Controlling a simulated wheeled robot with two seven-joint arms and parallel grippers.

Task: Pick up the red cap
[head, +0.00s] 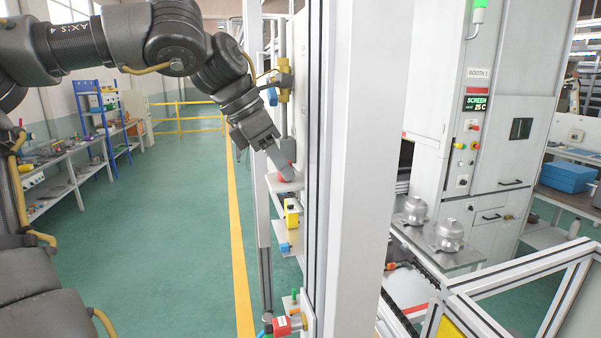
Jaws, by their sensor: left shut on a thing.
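The red cap (284,178) shows as a small red patch at a small grey shelf on the white frame, left of the wide pillar. My left arm reaches in from the upper left, and my left gripper (279,162) points down and right to the cap. The gripper is shut on the red cap, and its fingers hide much of it. I cannot tell whether the cap still touches the shelf. My right gripper is not in view.
A wide white pillar (358,170) stands just right of the gripper. A yellow device (292,212) sits below the shelf. Two metal compressor housings (449,235) stand on a plate at right, before a white cabinet (490,120). The green floor (170,240) at left is open.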

